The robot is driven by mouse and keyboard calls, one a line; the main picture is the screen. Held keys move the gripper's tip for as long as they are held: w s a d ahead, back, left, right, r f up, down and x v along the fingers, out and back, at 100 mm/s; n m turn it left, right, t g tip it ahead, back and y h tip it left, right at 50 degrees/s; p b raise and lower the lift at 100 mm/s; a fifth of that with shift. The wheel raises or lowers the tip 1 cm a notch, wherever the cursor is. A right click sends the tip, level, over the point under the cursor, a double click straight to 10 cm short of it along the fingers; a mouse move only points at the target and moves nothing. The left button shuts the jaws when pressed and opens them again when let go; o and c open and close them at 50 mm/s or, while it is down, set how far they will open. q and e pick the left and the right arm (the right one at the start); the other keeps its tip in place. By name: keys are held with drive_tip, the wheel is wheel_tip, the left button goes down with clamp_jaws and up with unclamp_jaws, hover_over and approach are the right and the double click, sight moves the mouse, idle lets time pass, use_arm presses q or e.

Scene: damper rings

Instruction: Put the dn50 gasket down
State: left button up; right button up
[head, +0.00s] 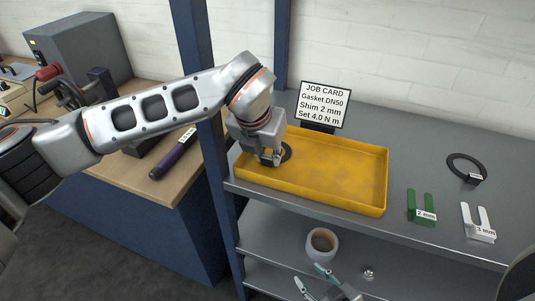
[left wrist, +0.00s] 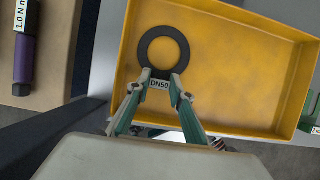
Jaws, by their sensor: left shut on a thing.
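The dn50 gasket is a flat black ring (left wrist: 164,31) with a white DN50 tag (left wrist: 159,84). My left gripper (left wrist: 157,78) is shut on its tag end. In the head view this gripper (head: 269,158) reaches down into the left end of the yellow tray (head: 388,180), and part of the gasket (head: 287,152) shows beside the fingers. The ring is over the tray floor; I cannot tell whether it touches it. My right gripper (head: 309,274) is low in the head view, fingers apart and empty, in front of the lower shelf.
A job card (head: 322,105) stands behind the tray. Another black ring (head: 453,165), a green 2 mm shim (head: 422,205) and a white 3 mm shim (head: 479,224) lie to its right. A tape roll (head: 322,244) is below. The tray's middle and right are empty.

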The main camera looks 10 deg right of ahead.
use_arm(q)
drive_tip(key=shift+f, duration=0.1)
drive_tip(key=o, duration=0.8)
drive_tip(key=shift+o, duration=0.7)
drive_tip(key=v, duration=1.2)
clamp_jaws()
